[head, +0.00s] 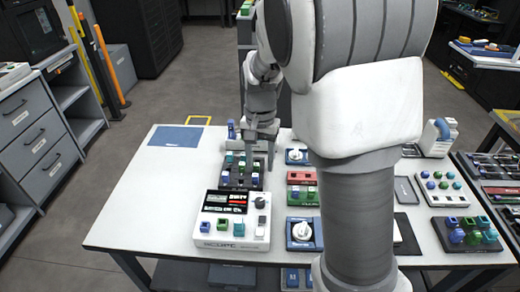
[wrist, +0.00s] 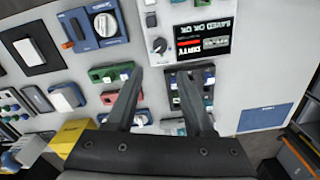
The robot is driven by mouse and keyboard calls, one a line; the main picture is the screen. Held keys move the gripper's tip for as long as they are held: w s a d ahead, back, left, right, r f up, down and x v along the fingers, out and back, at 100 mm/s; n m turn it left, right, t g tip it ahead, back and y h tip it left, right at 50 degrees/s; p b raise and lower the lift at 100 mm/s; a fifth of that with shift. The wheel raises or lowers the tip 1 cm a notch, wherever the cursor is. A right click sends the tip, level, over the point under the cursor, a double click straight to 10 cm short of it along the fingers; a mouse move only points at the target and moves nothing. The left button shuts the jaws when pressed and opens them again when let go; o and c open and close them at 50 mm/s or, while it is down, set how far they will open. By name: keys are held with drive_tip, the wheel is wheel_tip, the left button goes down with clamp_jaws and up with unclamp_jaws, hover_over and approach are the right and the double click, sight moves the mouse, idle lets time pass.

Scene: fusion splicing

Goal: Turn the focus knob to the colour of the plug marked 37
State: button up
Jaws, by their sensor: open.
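The white scope unit (head: 230,238) stands at the front left of the table, with a lit red-and-black screen. Its dark round knob (head: 259,203) sits right of the screen; the knob also shows in the wrist view (wrist: 160,45). A dark holder (head: 238,185) with blue, green and teal plugs stands behind the unit; it also shows in the wrist view (wrist: 172,100). No plug number is readable, so I cannot tell which is 37. My gripper (head: 260,155) is open and empty above the holder area; its spread fingers (wrist: 160,75) fill the wrist view's middle.
Blue, green and teal blocks (head: 222,226) line the unit's front. A red holder (head: 301,177), a green one (head: 304,196) and a blue box with a white dial (head: 302,232) stand to the right. My arm hides the table's middle. The left table top is clear near a blue mat (head: 175,136).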

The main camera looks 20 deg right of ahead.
wheel_tip(320, 180, up, 2)
drive_tip(key=shift+r, duration=0.2)
idle(0.4)
